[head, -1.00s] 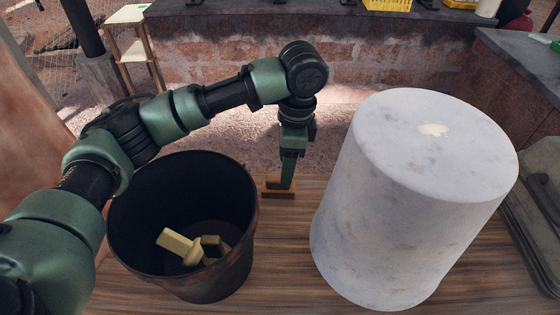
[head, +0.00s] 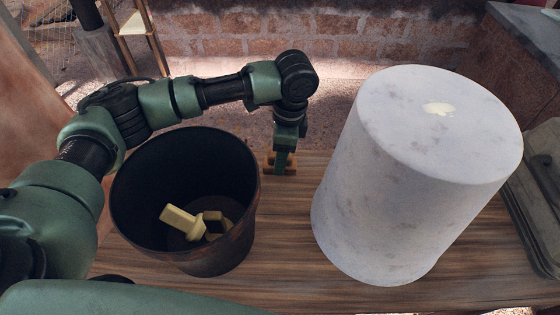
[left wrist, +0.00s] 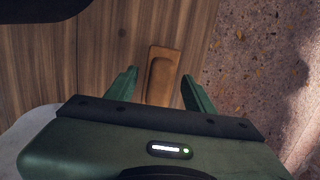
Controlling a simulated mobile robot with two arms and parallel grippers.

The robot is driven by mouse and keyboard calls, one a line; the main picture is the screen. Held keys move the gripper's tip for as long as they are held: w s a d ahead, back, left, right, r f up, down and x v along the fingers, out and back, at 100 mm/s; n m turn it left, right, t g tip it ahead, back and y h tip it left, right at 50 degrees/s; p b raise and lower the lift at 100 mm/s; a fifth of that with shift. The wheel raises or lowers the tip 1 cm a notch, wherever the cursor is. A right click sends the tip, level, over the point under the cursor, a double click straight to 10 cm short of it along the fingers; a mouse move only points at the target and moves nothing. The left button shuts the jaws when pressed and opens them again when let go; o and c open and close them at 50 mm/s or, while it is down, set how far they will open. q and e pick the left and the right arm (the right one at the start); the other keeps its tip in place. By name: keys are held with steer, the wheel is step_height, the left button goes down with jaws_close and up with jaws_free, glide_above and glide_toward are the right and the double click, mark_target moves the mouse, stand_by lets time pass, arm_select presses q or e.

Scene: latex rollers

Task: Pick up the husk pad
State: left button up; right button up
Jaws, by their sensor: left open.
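The husk pad appears to be a small brown block (head: 268,164) on the wooden table's far edge, partly hidden behind my left gripper in the head view. In the left wrist view the husk pad (left wrist: 163,70) is a longish brown block with a raised rim, lying flat. My left gripper (left wrist: 158,78) is open, pointing down, with one finger on each side of the pad's near part as seen from the wrist. Contact between fingers and pad cannot be made out. In the head view the left gripper (head: 283,168) covers the pad's middle. My right gripper is not in view.
A dark bucket (head: 240,235) with pale yellow pieces (head: 183,221) inside stands left of the gripper. A large whitish marbled cylinder (head: 400,190) stands to the right. Bare wooden table (head: 285,240) lies between them. A brick wall (head: 350,35) is behind.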

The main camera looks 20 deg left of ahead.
arm_select(q)
jaws_close()
step_height(320, 180, up, 20)
stand_by(0.6)
steer(key=c, duration=1.1)
jaws_free()
jaws_close()
